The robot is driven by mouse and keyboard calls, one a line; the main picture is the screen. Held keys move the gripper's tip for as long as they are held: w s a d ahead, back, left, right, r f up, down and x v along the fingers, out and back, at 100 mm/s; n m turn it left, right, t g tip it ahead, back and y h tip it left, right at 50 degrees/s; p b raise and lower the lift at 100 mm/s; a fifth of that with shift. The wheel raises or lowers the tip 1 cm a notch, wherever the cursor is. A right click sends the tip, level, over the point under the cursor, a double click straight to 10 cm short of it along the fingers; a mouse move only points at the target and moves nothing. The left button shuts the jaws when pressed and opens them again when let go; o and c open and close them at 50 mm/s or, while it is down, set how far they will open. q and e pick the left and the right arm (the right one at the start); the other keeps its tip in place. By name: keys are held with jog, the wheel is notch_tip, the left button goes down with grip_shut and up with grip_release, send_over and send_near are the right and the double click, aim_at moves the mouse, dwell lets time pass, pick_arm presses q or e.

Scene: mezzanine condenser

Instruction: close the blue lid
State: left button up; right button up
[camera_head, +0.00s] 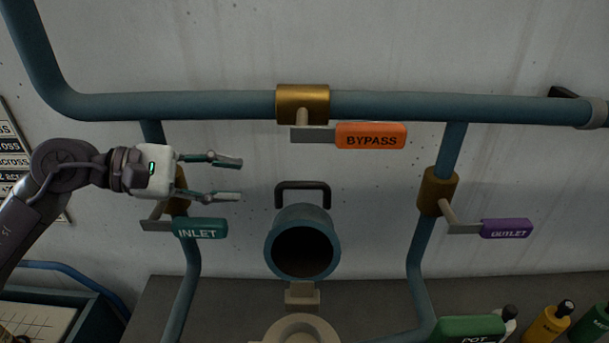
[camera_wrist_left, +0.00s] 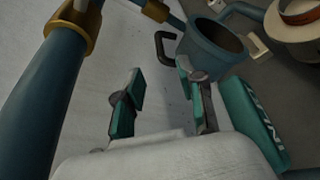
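The blue lid (camera_head: 302,216) stands tipped up at the middle of the head view, its dark hollow facing me. A black handle (camera_head: 302,185) shows behind its upper edge. A beige block (camera_head: 302,295) below it sits behind the round beige vessel (camera_head: 301,330), cut off by the lower edge. My left gripper (camera_head: 238,179) is open and empty, left of the lid and handle and apart from them, just above the green INLET lever. In the left wrist view, the lid (camera_wrist_left: 212,45) and handle (camera_wrist_left: 165,48) lie beyond my open fingers (camera_wrist_left: 160,75). My right gripper is not in view.
Blue pipes (camera_head: 210,106) frame the lid above and on both sides. The orange BYPASS lever (camera_head: 370,136), green INLET lever (camera_head: 200,228) and purple OUTLET lever (camera_head: 506,228) stick out. Bottles (camera_head: 550,325) stand at lower right. The wall between gripper and handle is clear.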

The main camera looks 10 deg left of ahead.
aim_at(295, 183)
pick_arm(q)
jog(key=p+x, duration=0.2)
jog(key=x, duration=0.1)
jog(key=p+x, duration=0.2)
jog(key=x, duration=0.2)
jog(key=p+x, duration=0.2)
jog(key=x, duration=0.2)
jog(key=shift+d+r, duration=0.2)
jog(key=shift+w+d+f, duration=0.3)
jog(key=shift+d+f, duration=0.05)
jog(key=shift+d, duration=0.2)
grip_shut()
